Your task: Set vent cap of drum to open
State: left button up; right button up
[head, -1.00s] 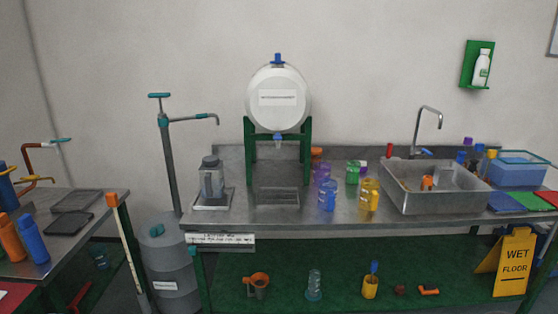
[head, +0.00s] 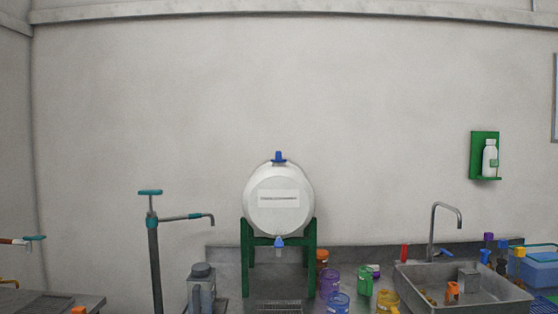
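A white drum (head: 278,213) with a pale label lies on its side in a green stand (head: 311,243) at the back of the steel bench. A blue vent cap (head: 279,157) sits on top of the drum. A blue tap (head: 279,242) is at the drum's lower front. Whether the cap is open or shut is too small to tell. Neither of my grippers shows in the head view.
A hand pump (head: 154,235) with a teal handle stands left of the bench. Colored jugs, such as a purple one (head: 330,283), stand right of the stand. A sink (head: 461,301) with a tall faucet (head: 434,226) is further right. The wall above the drum is bare.

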aim_at(278, 158)
jog(key=u, duration=0.5)
jog(key=k, duration=0.4)
jog(key=u, duration=0.8)
jog(key=k, duration=0.85)
jog(key=u, duration=0.75)
jog(key=i, duration=2.1)
jog(key=z, duration=1.1)
jog(key=i, duration=1.1)
jog(key=z, duration=1.1)
jog(key=i, duration=0.8)
jog(key=z, duration=0.2)
